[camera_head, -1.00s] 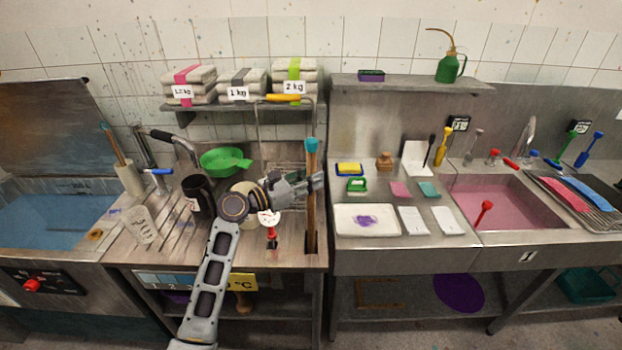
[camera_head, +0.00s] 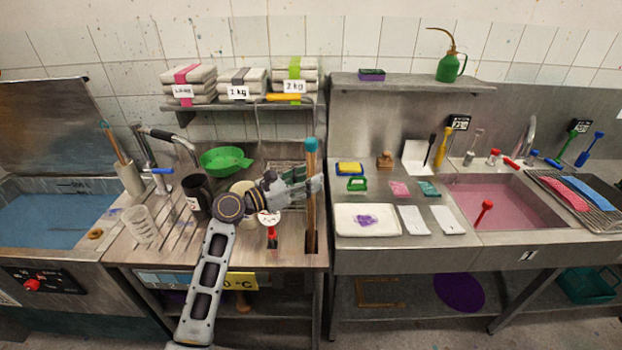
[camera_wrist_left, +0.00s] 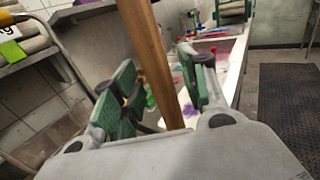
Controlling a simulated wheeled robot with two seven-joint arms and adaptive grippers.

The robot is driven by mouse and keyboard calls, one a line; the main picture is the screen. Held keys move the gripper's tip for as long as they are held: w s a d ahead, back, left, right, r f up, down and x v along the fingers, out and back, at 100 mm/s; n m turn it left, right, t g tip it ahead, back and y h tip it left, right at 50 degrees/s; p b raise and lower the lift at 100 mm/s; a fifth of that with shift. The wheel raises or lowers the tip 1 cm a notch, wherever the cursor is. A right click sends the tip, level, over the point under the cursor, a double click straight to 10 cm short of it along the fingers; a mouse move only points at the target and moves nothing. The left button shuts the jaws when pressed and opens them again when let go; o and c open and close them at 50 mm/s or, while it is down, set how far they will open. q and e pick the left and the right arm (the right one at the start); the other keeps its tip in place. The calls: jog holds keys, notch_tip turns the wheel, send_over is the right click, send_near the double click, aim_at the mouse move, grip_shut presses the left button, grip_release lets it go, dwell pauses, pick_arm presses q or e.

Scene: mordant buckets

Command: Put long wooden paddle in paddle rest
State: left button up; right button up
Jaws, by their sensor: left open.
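The long wooden paddle (camera_head: 311,200) stands upright at the right end of the wooden counter, its blue-green tip (camera_head: 311,146) uppermost. Its lower end is at a dark slot (camera_head: 311,243) in the counter, which looks like the paddle rest; how deep it goes I cannot tell. My left gripper (camera_head: 314,187) is at the paddle's mid-height. In the left wrist view the brown shaft (camera_wrist_left: 152,62) runs between the two green-padded fingers, which stand apart with gaps visible. My right gripper is not in view.
A wire rack (camera_head: 286,168) is behind the gripper. A steel bench with a white tray (camera_head: 367,220) and a pink sink (camera_head: 505,205) lies right.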

pick_arm(q)
jog(key=b+v, duration=0.1)
jog(key=v, duration=1)
jog(key=shift+f, duration=0.1)
